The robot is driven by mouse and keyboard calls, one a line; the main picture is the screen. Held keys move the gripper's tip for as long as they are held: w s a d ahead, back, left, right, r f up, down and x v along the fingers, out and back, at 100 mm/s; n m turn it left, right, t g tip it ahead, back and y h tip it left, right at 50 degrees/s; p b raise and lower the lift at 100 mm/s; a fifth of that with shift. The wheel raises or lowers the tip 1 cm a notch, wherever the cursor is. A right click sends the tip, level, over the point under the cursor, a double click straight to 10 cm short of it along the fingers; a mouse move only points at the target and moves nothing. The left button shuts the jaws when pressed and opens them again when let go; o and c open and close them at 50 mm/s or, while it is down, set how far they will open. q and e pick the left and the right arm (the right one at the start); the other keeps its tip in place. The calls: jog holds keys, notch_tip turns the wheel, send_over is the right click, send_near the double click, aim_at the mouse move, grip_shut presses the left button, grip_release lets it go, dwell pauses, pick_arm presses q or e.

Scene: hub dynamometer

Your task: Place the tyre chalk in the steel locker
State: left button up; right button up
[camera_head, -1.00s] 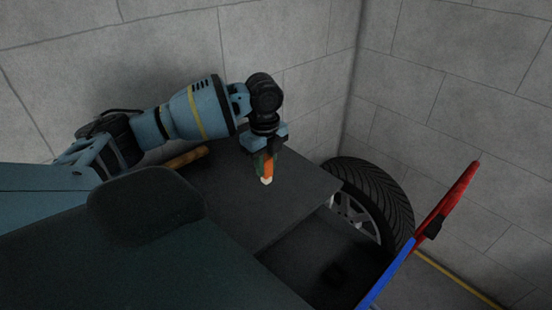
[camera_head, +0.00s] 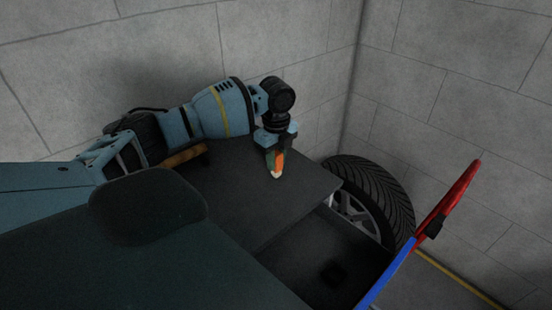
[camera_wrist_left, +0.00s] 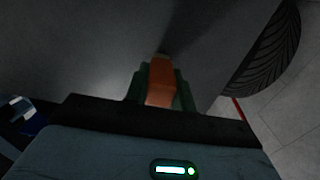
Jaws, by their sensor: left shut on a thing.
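The tyre chalk (camera_head: 280,162), an orange stick with a pale tip, is shut between the green-padded fingers of my left gripper (camera_head: 275,166). Its tip points down over the dark grey flat top (camera_head: 235,205). I cannot tell whether the tip touches that top. In the left wrist view the orange chalk (camera_wrist_left: 161,82) sits between the two fingers, with a grey surface beyond. I cannot make out for certain which surface belongs to the steel locker. My right gripper is not in view.
A tyre on a wheel (camera_head: 372,200) stands behind the flat top. A lower dark surface (camera_head: 310,255) holds a small black item (camera_head: 333,274). A blue bar (camera_head: 388,275) and red piece (camera_head: 455,195) rise at the right. An orange-brown handle (camera_head: 182,157) lies behind my arm.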

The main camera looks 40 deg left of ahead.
pick_arm(q)
jog(key=shift+f, duration=0.2)
jog(key=o, duration=1)
notch_tip(320, 180, up, 12)
jog(key=shift+r, duration=0.1)
